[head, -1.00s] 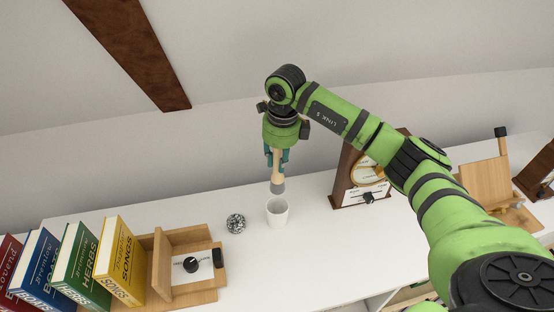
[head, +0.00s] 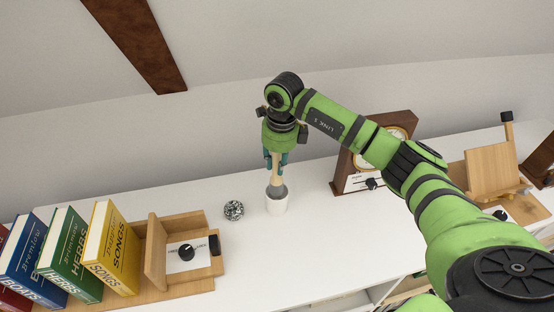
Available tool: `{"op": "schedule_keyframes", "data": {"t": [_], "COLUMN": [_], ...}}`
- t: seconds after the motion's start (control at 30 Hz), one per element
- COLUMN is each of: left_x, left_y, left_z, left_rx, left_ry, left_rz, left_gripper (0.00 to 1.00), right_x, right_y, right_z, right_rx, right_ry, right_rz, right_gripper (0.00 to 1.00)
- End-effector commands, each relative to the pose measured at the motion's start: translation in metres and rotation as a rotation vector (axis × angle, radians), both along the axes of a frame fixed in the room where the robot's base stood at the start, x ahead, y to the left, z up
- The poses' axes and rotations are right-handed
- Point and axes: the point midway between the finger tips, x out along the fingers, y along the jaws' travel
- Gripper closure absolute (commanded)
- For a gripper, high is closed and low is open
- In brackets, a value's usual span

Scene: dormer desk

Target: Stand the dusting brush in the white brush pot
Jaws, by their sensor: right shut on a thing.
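The dusting brush has a pale wooden handle and a grey bristle end that points down. My right gripper (head: 276,160) is shut on the handle of the dusting brush (head: 276,179) and holds it upright. The white brush pot (head: 276,206) stands on the white desk below the gripper. The brush's grey end is at the pot's mouth and seems to reach inside the rim. The pot's inside and the brush's lower tip are hidden. My left gripper is not in view.
A patterned ball (head: 233,210) sits just left of the pot. A wooden clock (head: 357,182) stands to the right behind my arm. The desk (head: 330,240) is clear in front.

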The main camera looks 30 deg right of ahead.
Motion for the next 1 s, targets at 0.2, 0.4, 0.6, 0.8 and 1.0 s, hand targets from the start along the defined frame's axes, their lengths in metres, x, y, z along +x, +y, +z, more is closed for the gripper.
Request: {"op": "schedule_keyframes", "data": {"t": [0.2,0.4,0.6,0.8,1.0], "left_x": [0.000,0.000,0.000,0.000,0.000], "left_y": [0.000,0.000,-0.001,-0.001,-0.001], "left_z": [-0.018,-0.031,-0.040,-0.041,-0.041], "left_rx": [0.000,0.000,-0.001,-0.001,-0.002], "left_ry": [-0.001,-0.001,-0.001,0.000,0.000], "left_rz": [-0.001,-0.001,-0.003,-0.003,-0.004], "left_gripper": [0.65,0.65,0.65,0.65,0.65], "right_x": [0.000,0.000,0.000,0.000,0.000], "right_y": [0.000,0.000,0.000,0.000,0.000], "right_z": [-0.021,-0.037,-0.048,-0.050,-0.050], "right_rx": [0.000,0.000,-0.001,-0.001,-0.001], "right_ry": [0.001,0.000,-0.001,-0.001,-0.001], "right_rz": [-0.001,-0.001,-0.001,-0.001,-0.001], "right_gripper": [1.00,1.00,1.00,1.00,0.68]}}
